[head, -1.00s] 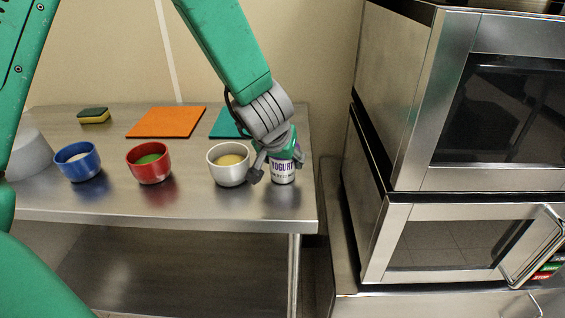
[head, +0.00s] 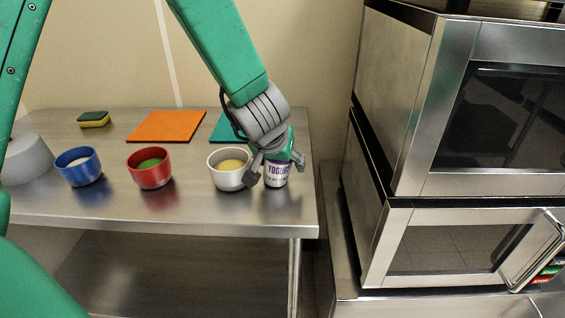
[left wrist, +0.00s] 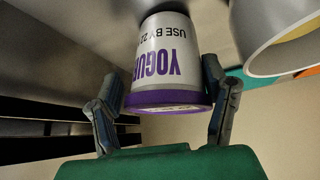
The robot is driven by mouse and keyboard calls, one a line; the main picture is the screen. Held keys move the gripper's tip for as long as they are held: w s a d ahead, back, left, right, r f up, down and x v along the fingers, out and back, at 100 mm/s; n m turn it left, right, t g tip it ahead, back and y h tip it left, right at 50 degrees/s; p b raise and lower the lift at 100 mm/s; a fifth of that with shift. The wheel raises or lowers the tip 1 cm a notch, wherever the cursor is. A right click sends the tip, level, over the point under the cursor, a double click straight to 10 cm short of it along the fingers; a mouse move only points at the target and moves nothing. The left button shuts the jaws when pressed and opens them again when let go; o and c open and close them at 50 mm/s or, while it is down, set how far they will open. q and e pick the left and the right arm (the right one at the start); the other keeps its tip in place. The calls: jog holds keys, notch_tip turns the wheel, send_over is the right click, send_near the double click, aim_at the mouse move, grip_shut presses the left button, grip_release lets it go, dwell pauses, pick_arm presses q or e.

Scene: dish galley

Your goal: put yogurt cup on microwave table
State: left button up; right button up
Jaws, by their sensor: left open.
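The yogurt cup (head: 277,176), white with purple lettering, stands upright near the right end of the steel table (head: 190,208). My left gripper (head: 277,166) is at the cup from above, its fingers on either side and open. In the left wrist view the cup (left wrist: 170,62) appears upside down with its purple rim toward my palm, between the two spread fingers (left wrist: 165,108). Gaps show between the fingers and the cup there. My right gripper is not in view. Which surface is the microwave table I cannot tell; stacked steel microwaves (head: 440,235) stand at the right.
A white bowl (head: 226,179) stands close to the left of the cup. Behind lie an orange mat (head: 168,126), a teal mat (head: 222,128) and a sponge (head: 93,119).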

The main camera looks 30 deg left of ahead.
pick_arm(q)
jog(key=a+p+v, duration=0.1)
jog(key=p+v, duration=0.3)
jog(key=v, duration=0.6)
jog(key=shift+s+r, duration=0.3)
jog(key=shift+r, duration=0.05)
jog(key=shift+d, duration=0.1)
